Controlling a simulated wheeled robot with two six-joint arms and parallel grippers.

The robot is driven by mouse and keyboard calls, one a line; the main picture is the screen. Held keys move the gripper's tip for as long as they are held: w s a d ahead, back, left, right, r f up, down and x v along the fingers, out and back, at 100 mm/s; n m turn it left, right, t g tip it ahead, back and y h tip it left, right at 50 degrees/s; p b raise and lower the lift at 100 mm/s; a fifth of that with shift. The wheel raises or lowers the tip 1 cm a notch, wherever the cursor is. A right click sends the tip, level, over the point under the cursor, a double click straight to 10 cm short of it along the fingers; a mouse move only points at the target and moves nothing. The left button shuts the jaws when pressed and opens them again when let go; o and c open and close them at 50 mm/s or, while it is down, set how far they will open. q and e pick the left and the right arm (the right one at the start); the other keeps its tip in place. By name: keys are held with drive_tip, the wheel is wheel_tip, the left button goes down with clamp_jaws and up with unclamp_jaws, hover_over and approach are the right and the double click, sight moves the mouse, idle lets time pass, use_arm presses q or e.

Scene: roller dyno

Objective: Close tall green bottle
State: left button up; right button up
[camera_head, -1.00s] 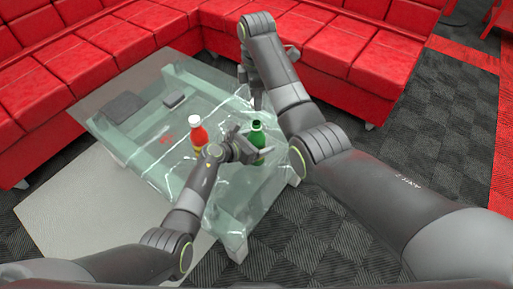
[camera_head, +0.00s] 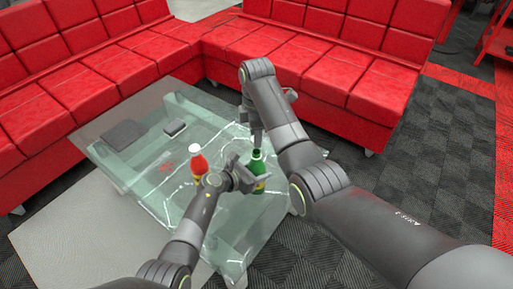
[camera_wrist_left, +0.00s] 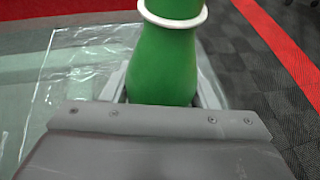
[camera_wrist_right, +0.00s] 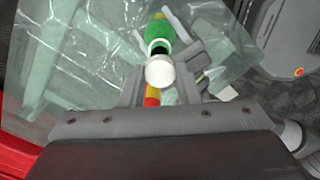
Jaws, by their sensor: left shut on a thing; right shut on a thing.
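The tall green bottle (camera_head: 257,165) stands upright at the right part of the glass table. My left gripper (camera_head: 257,178) is shut on its body; the left wrist view shows the green bottle (camera_wrist_left: 168,70) with a white ring around its neck. In the right wrist view its open dark mouth faces up beneath my right gripper (camera_wrist_right: 160,82). That gripper is shut on a round white cap (camera_wrist_right: 159,73), which appears apart from the mouth and slightly to one side. The head view shows my right gripper (camera_head: 257,138) just above the bottle, its fingertips partly hidden by the arm.
A red bottle (camera_head: 198,164) with a white top stands left of the green one. Red sofas (camera_head: 150,65) border the far side.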

sight(256, 152)
drive_tip(key=shift+f, duration=1.05)
drive_tip(key=shift+f, duration=0.1)
drive_tip(key=shift+f, duration=0.8)
drive_tip(key=shift+f, duration=0.55)
